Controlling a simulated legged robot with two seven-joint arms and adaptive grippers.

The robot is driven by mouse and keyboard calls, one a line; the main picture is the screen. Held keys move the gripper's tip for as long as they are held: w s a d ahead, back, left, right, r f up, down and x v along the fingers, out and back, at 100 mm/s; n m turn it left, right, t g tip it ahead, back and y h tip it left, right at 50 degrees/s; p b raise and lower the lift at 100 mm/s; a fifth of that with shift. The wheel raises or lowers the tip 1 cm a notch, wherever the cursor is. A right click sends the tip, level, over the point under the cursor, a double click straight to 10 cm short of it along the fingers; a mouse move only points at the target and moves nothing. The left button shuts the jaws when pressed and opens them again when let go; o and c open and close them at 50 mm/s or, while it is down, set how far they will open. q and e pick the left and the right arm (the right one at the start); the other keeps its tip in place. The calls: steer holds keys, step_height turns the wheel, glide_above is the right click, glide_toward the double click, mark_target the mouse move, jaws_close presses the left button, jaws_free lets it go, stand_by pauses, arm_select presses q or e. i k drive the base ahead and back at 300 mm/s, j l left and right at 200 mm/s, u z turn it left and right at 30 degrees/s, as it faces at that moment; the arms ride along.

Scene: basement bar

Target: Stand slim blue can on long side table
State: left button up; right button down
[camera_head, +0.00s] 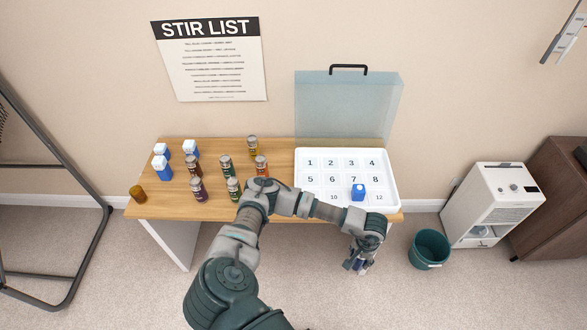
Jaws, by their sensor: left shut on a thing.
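My left arm reaches in from the bottom, and its gripper (358,262) hangs in front of the table's front edge at the right, above the carpet. It is shut on a small bluish thing, which looks like the slim blue can (365,267). The fingers hide most of it, so its tilt is unclear. The long side table (270,146) has a light wood top and stands against the wall. My right gripper is not in view.
A green bin (429,249) stands at right.

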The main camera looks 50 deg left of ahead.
mark_target(214, 180)
steer(key=k+j, duration=0.15)
steer(key=j, duration=0.2)
steer(key=k+j, duration=0.15)
steer(key=j, duration=0.25)
steer(key=k+j, duration=0.1)
steer(key=j, duration=0.25)
steer(key=k+j, duration=0.15)
steer(key=j, duration=0.2)
steer(key=k+j, duration=0.15)
steer(key=j, duration=0.25)
steer(key=k+j, duration=0.15)
steer(key=j, duration=0.2)
steer(key=k+j, duration=0.15)
steer(key=j, duration=0.2)
steer(key=k+j, duration=0.1)
steer(key=j, duration=0.3)
steer(key=i, duration=0.3)
